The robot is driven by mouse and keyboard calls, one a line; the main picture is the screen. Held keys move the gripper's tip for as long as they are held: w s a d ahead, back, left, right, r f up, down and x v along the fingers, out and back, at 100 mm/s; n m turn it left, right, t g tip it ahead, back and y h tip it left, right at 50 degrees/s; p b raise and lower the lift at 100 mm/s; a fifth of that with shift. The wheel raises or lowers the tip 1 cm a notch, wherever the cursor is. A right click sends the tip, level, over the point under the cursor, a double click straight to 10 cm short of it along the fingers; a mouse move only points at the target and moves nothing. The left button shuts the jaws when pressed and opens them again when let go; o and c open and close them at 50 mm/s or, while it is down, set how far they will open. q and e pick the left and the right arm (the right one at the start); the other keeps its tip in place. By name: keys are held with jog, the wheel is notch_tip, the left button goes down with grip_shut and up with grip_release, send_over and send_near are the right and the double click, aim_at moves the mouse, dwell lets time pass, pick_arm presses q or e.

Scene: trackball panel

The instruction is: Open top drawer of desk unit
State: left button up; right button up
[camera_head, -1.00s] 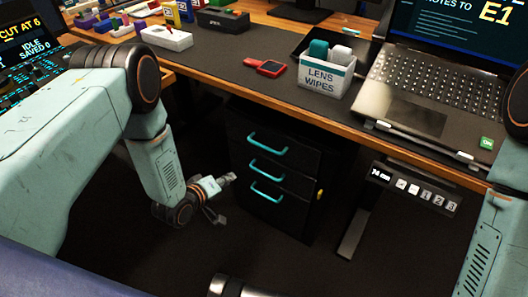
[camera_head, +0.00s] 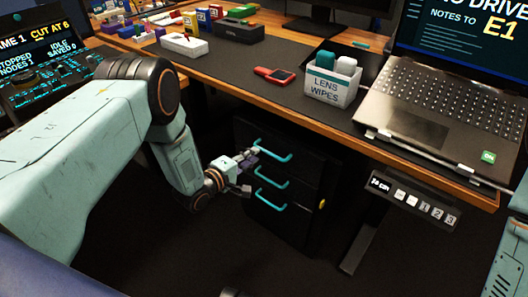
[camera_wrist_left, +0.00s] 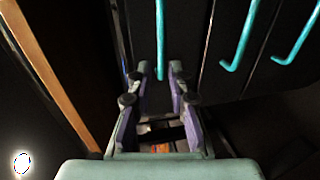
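The black desk unit (camera_head: 310,188) stands under the desk with three teal handles on its front. The drawers look closed. The top handle (camera_head: 272,153) is the highest, above the middle handle (camera_head: 270,180) and the bottom handle (camera_head: 268,204). My left gripper (camera_head: 250,158) is at the left end of the top handle. In the left wrist view my left gripper (camera_wrist_left: 157,78) is open, its two fingers apart, one on each side of the end of the top handle (camera_wrist_left: 160,35). I see no clear contact. My right gripper is not in view.
The wooden desk edge (camera_head: 300,122) overhangs the unit. A lens wipes box (camera_head: 331,82), a red device (camera_head: 275,75) and a laptop (camera_head: 440,105) sit on the desk. A height control panel (camera_head: 412,203) hangs at right. Floor before the unit looks clear.

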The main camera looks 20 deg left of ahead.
aim_at(263, 149)
pick_arm(q)
jog(key=shift+b+x, duration=1.15)
jog(key=shift+x, duration=2.05)
jog(key=shift+f, duration=0.1)
grip_shut()
